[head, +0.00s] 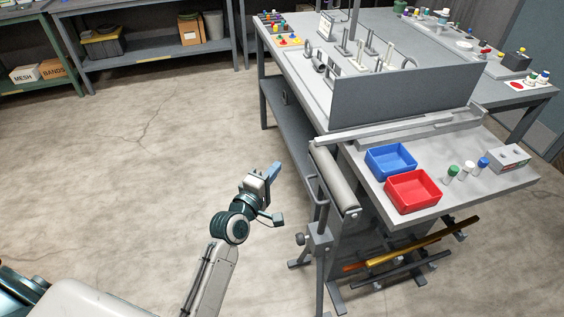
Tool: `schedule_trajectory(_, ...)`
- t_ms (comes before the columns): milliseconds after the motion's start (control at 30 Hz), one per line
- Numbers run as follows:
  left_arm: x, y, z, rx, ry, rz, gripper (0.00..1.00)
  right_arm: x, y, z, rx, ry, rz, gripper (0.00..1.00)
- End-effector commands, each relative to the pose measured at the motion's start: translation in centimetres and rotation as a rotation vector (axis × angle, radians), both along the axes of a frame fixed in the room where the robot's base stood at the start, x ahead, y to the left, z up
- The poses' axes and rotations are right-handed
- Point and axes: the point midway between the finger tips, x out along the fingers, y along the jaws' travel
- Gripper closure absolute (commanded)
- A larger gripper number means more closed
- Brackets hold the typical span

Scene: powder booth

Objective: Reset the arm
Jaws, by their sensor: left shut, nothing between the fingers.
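My left arm comes in from the bottom of the head view. Its gripper (272,175) is shut and empty, with blue at the tip. It hangs over open floor, to the left of the grey workbench and apart from it. My right gripper is not in view.
A roller stand (335,180) is just right of my left gripper. Beyond it, a side table (450,198) holds a blue tray (390,172), a red tray (413,207) and small capped bottles. The workbench (300,75) stands behind. Shelves (150,60) line the back wall. The floor (140,170) at left is clear.

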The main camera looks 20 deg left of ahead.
Motion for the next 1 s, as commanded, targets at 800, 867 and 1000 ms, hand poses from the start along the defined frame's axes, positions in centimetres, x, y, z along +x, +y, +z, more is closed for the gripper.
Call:
schedule_trajectory(800, -4.7, 2.5, -24.6, 0.476, 0.373, -0.041, 1.00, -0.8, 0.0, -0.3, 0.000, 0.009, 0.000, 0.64)
schedule_trajectory(867, -6.5, 3.0, -28.8, 0.566, 0.439, -0.071, 1.00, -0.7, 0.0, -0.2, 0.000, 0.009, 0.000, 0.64)
schedule_trajectory(1000, -12.0, 4.4, -38.0, 0.767, 0.583, -0.167, 1.00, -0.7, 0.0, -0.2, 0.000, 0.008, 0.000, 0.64)
